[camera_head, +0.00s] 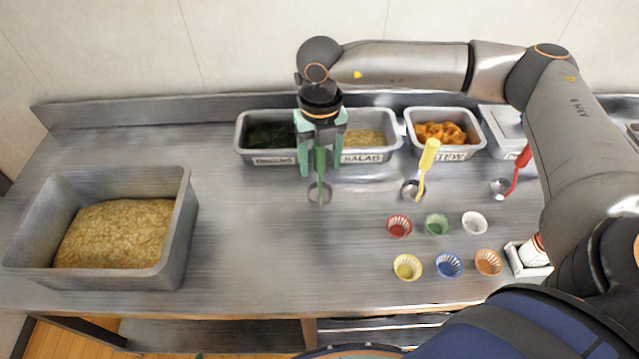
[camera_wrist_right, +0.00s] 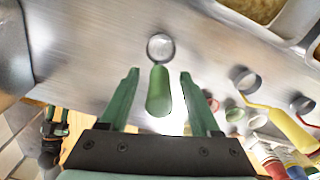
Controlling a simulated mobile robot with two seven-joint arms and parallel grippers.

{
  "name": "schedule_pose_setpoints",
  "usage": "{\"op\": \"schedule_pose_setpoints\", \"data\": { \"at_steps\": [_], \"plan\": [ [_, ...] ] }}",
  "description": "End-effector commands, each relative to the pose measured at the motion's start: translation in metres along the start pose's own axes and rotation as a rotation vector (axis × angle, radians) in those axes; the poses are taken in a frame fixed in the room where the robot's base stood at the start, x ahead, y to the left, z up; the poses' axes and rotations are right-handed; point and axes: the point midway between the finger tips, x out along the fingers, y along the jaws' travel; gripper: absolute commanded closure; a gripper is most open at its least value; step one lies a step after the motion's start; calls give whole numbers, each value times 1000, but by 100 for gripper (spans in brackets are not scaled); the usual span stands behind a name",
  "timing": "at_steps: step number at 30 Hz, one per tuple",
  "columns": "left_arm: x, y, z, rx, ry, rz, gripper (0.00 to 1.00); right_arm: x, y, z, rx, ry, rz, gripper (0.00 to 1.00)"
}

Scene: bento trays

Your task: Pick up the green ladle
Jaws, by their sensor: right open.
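The green ladle (camera_head: 320,162) stands upright near the two-part tray, its round bowl low over the steel counter. Its handle and bowl also show in the right wrist view (camera_wrist_right: 158,95). My right gripper (camera_head: 320,170) is open above it, pointing down, with one green finger on each side of the handle. In the right wrist view the fingers (camera_wrist_right: 159,74) stand apart from the handle, with gaps on both sides. A dark and green shape (camera_wrist_right: 53,126) at the left of the wrist view looks like my left gripper, too small to read.
Behind stand a tray (camera_head: 240,147) of greens and salad and a stew tray (camera_head: 482,140). A yellow ladle (camera_head: 428,158) and red ladle (camera_head: 522,160) stand rightward. Several small coloured cups (camera_head: 399,227) sit in front. A large grain bin (camera_head: 178,235) is at left; the middle counter is clear.

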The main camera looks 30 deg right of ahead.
Motion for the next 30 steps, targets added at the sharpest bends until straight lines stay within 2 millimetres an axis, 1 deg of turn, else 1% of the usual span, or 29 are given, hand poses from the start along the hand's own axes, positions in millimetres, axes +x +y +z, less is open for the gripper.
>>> {"op": "schedule_pose_setpoints", "data": {
  "at_steps": [1,4,7,12,27,29,30],
  "plan": [
    [-1,0,-1,0,0,0,50,6,0,0,1,2,-1,36],
    [-2,0,-2,0,0,0,50,16,0,0,1,2,0,36],
    [-2,0,-2,0,0,0,50,20,0,0,0,-1,1,36],
    [-2,0,-2,0,0,0,50,20,0,0,0,-1,1,36],
    [-2,0,-2,0,0,0,50,19,0,0,1,0,1,92],
    [-2,0,-2,0,1,0,50,19,0,0,1,0,1,99],
    [-2,0,-2,0,1,0,50,19,0,0,1,0,1,100]
  ]
}}
